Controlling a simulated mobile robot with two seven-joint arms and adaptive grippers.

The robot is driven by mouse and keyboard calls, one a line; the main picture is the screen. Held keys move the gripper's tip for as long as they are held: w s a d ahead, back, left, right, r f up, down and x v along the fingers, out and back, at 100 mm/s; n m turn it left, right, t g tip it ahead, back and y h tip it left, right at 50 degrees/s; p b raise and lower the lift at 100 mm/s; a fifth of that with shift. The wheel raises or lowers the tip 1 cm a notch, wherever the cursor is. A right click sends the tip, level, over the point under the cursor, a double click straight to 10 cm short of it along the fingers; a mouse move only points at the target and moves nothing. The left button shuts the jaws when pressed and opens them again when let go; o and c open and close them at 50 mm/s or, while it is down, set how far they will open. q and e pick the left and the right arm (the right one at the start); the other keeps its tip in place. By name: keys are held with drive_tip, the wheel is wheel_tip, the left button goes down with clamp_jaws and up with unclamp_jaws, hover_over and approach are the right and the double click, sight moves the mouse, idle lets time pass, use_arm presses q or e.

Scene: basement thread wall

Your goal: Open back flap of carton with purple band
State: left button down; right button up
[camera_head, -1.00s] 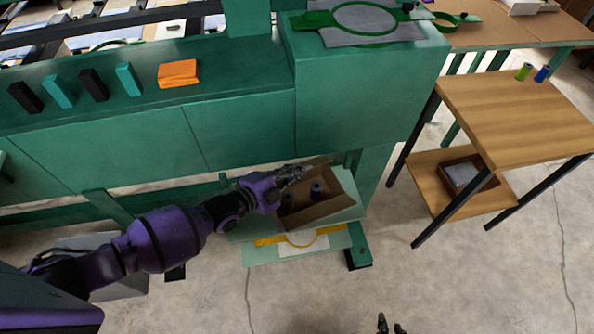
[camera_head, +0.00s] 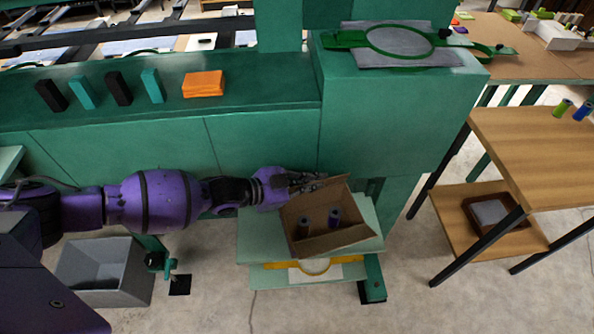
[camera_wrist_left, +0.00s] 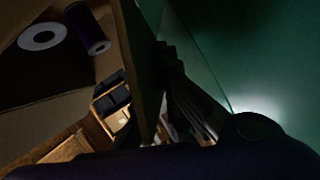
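The open brown carton (camera_head: 338,240) sits on a pale green shelf under the bench, with dark purple spools (camera_head: 334,217) inside. Its back flap (camera_head: 318,196) stands up along the far side. No purple band is clearly visible. My left gripper (camera_head: 310,181) is at the far side of this flap, close to its top edge. In the left wrist view the flap (camera_wrist_left: 143,70) shows nearly edge-on, with the spool (camera_wrist_left: 88,28) on the carton side and my left gripper's dark fingers (camera_wrist_left: 182,105) on the other. Their gap is too dark to judge. My right gripper is out of view.
The green bench front (camera_head: 262,135) rises close behind the carton and my left gripper. A yellow hoop (camera_head: 315,266) lies on the lower shelf. A grey bin (camera_head: 105,272) stands on the floor at left, and a wooden table (camera_head: 535,150) at right.

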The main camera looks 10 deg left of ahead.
use_arm(q)
drive_tip(key=shift+w, duration=0.15)
idle(0.3)
drive_tip(key=c, duration=2)
unclamp_jaws()
drive_tip(key=shift+w+r, duration=0.1)
drive_tip(key=v, duration=1.2)
